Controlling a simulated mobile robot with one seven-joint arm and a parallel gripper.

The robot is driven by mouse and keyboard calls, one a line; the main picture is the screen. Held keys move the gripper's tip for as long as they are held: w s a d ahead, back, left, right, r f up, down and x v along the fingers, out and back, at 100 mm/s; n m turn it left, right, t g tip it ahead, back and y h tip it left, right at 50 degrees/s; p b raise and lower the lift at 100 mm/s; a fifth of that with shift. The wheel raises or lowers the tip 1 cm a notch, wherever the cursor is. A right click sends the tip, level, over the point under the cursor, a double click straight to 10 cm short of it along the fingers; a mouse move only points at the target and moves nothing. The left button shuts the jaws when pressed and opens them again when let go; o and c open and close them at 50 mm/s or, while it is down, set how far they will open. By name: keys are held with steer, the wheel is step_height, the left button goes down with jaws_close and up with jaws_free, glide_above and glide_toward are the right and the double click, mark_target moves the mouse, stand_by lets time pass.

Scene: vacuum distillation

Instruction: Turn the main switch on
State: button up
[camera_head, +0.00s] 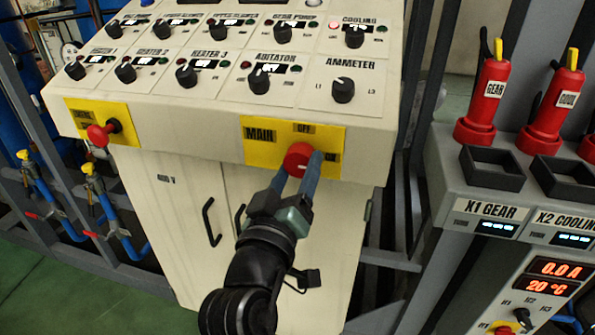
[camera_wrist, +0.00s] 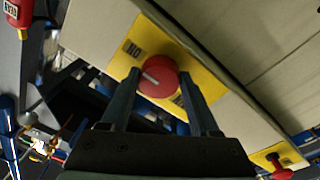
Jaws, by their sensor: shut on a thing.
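The main switch (camera_head: 297,156) is a round red knob on a yellow plate (camera_head: 262,152) labelled MAIN, on the front edge of the cream control cabinet. OFF is printed above the knob and another label sits to its right. My gripper (camera_head: 304,166) reaches up from below, with one finger on each side of the knob, shut on it. In the wrist view the knob (camera_wrist: 158,76) sits between the two fingertips, and a pale line marks its face.
A smaller red knob (camera_head: 99,134) sits on a yellow plate at the panel's left. Several black knobs, including the ammeter knob (camera_head: 343,89), stand on the sloped panel above. At right are red plugs (camera_head: 481,103) and a grey console (camera_head: 440,170). Cabinet doors lie below.

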steer(key=o, duration=1.4)
steer(key=shift+c, duration=0.2)
steer(key=shift+s, duration=0.1)
steer(key=b+v, duration=0.1)
steer(key=v, duration=1.1)
steer(key=shift+s+b, duration=0.35)
steer(key=shift+b, duration=0.05)
steer(key=shift+a, duration=0.1)
